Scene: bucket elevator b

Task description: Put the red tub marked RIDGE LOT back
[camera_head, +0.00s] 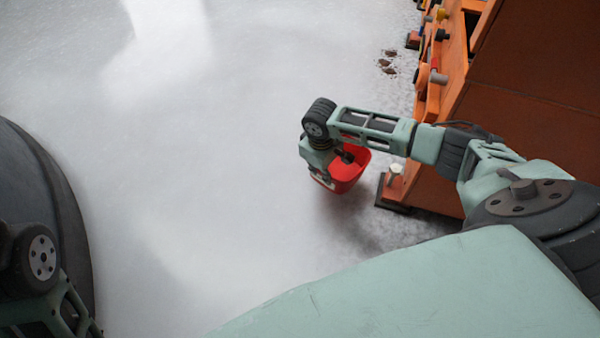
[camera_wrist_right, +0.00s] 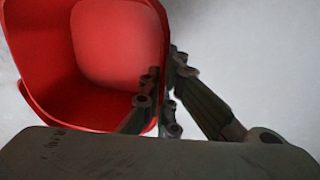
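A red tub (camera_head: 347,173) hangs at my right gripper (camera_head: 335,168) in the head view, held above the pale floor. In the right wrist view the red tub (camera_wrist_right: 115,45) shows from above, its open inside empty as far as I see. The fingers of my right gripper (camera_wrist_right: 165,100) close on the tub's rim wall, one finger inside and one outside. No RIDGE LOT marking is readable in either view. My left arm shows only in part at the lower left of the head view, and its gripper is out of view.
An orange machine frame (camera_head: 455,60) with knobs and fittings stands at the upper right, with a rust-brown panel (camera_head: 535,70) beside it. Its foot (camera_head: 393,190) rests on the floor right of the tub. Small dark debris (camera_head: 387,62) lies near the frame. The floor (camera_head: 200,150) left of the tub is clear.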

